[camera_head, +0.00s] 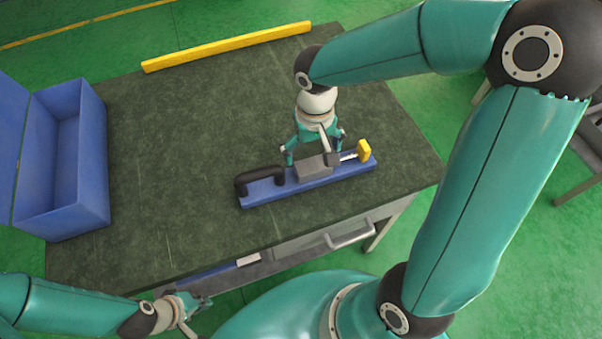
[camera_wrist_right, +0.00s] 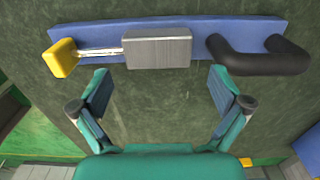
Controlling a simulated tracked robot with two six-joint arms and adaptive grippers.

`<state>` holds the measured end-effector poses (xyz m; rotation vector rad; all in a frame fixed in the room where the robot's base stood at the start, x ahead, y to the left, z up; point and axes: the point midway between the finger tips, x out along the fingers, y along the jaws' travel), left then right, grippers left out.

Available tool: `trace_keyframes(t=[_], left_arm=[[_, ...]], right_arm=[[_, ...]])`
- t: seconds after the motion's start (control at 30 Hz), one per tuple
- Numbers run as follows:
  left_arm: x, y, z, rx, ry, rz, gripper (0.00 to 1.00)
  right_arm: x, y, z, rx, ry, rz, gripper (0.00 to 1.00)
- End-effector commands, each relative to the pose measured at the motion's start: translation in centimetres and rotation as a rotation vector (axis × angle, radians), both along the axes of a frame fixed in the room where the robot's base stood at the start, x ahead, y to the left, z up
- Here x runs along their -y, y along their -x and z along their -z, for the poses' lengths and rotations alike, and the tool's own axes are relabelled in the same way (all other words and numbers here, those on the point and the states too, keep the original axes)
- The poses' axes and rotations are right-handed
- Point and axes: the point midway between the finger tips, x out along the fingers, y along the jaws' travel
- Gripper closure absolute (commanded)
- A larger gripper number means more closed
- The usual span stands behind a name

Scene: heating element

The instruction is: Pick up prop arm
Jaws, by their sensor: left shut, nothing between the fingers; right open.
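A long blue bar (camera_head: 347,171) lies near the table's front edge, carrying a black handle (camera_head: 260,178), a grey metal block (camera_head: 313,168) and a yellow end piece (camera_head: 365,150) on a thin rod. I cannot tell for sure that this is the prop arm. The right wrist view shows the same blue bar (camera_wrist_right: 203,45), with the grey block (camera_wrist_right: 158,48) in the middle. My right gripper (camera_head: 315,153) is open and empty beside the block, its fingers (camera_wrist_right: 159,88) spread about as wide as the block. My left gripper (camera_head: 203,302) is shut and empty, low at the front left.
A long yellow bar (camera_head: 228,46) lies along the table's back edge. A blue open bin (camera_head: 94,150) stands at the left. A drawer with a grey handle (camera_head: 350,234) is under the table's front edge. The dark tabletop (camera_head: 190,130) is clear in the middle.

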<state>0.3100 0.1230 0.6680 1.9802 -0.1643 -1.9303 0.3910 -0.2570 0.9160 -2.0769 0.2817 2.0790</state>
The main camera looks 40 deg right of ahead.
Motion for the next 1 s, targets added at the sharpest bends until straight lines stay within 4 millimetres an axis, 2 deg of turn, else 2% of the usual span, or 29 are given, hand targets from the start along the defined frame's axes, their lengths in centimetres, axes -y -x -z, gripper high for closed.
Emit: trace_keyframes(t=[0.17,0.5,0.77,0.87,1.0], left_arm=[[0.0,0.0,-0.1,0.0,0.0,0.0,1.0],[0.0,0.0,-0.5,0.0,0.0,0.0,1.0],[0.0,0.0,-0.5,0.0,0.0,0.0,1.0],[0.0,0.0,-0.5,0.0,0.0,0.0,1.0],[0.0,0.0,-0.5,0.0,0.0,0.0,1.0]], right_arm=[[0.1,0.1,1.0,-0.003,-0.001,0.002,0.0],[0.4,0.1,5.3,-0.002,-0.001,0.002,0.0],[0.4,0.0,5.6,0.001,-0.001,0.002,0.0],[0.4,0.0,5.6,0.001,-0.001,0.002,0.13],[0.4,0.0,5.6,0.001,-0.001,0.002,0.37]])
